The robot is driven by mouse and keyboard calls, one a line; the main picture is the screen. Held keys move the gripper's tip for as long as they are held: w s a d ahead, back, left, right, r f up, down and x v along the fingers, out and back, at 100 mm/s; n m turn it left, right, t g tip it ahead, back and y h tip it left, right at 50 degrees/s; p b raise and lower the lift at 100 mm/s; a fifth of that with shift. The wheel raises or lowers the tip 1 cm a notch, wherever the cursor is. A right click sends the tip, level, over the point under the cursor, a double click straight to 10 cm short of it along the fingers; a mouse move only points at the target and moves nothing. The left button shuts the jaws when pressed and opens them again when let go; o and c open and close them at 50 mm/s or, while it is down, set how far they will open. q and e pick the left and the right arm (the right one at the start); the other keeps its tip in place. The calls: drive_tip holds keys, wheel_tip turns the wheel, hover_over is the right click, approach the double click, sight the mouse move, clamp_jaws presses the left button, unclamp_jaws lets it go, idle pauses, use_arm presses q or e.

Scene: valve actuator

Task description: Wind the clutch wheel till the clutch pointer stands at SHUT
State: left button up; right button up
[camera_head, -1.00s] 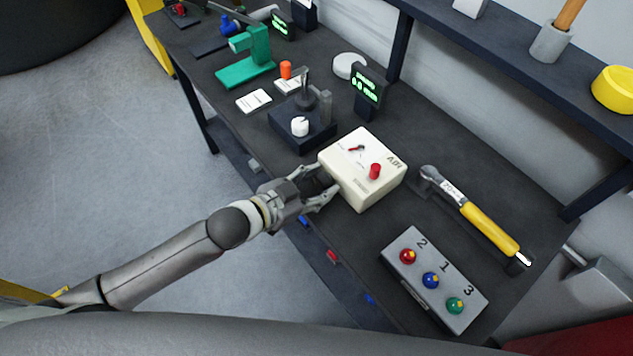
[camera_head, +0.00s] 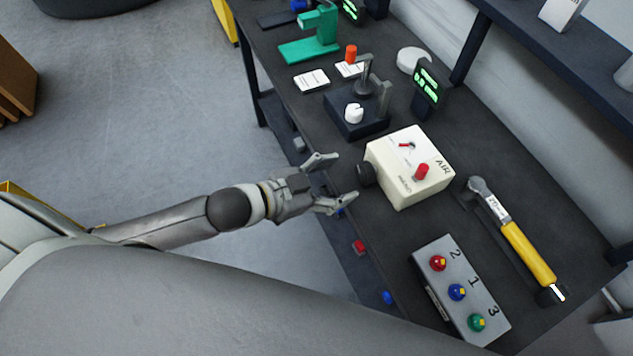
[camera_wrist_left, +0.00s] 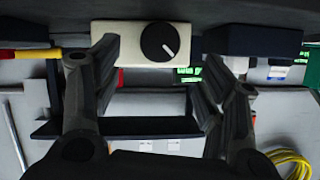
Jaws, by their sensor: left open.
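The cream box (camera_head: 412,185) marked AIR stands near the front edge of the bench. The black clutch wheel (camera_head: 366,174) sits on its front side. In the left wrist view the wheel (camera_wrist_left: 160,42) shows face-on, with a white line slanting to the lower right. The small clutch pointer (camera_head: 408,147) lies on a dial on the box top; its lettering is too small to read. A red knob (camera_head: 422,171) stands beside it. My left gripper (camera_head: 335,183) is open and empty, its fingers a short gap short of the wheel. My right gripper is not in view.
A grey box with three coloured buttons (camera_head: 460,290) lies at the near right. A yellow-handled wrench (camera_head: 527,255) lies behind it. A dark block with a white knob (camera_head: 357,120) stands left of the cream box, beside a green display (camera_head: 427,85).

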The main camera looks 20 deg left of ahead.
use_arm(q)
drive_tip(key=shift+v, duration=2.45)
drive_tip(key=shift+c, duration=0.3)
drive_tip(key=shift+c, duration=1.2)
drive_tip(key=w+n+t+b, duration=0.2)
drive_tip(key=w+b, duration=0.1)
drive_tip(key=n+h+b, duration=0.2)
drive_tip(key=h+b, duration=0.1)
drive_tip(key=h, duration=0.1)
approach(361, 175)
drive_tip(key=shift+t, duration=0.3)
drive_tip(key=p+x, duration=0.2)
drive_tip(key=x, duration=0.8)
drive_tip(key=shift+d+f, duration=0.2)
drive_tip(key=shift+c, duration=0.3)
